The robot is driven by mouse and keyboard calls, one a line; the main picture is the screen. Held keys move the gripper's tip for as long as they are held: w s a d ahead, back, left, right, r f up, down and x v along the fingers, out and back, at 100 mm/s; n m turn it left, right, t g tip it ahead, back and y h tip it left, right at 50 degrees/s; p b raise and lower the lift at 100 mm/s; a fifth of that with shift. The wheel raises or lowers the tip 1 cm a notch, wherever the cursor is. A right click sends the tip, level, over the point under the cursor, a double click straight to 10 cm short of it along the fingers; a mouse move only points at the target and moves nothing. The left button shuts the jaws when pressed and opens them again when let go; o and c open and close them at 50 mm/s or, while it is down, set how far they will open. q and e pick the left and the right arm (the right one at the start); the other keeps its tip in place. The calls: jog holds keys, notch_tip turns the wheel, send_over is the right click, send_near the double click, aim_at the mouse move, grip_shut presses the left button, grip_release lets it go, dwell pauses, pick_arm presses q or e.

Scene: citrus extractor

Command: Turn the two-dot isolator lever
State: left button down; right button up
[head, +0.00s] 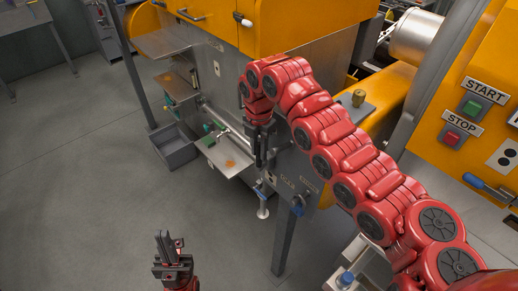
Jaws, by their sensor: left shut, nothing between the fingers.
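A white plate with two black dots (504,155) is on the orange panel at the right edge of the head view. Below it a lever with a blue grip (475,181) points left; its right end runs toward the picture edge. My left gripper (165,240) is shut and empty, low over the floor at lower left, far from that lever. My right gripper (260,160) hangs downward at the middle of the machine, in front of the steel cabinet. Its fingers are dark and small, and I cannot tell their opening. My red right arm stretches from the lower right corner to it.
A green START button (471,108) and a red STOP button (453,138) sit left of the plate. A blue-handled valve (262,192) and another blue handle (298,204) are near my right gripper. A grey bin (175,150) stands on the floor.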

grip_shut()
dwell(1.1)
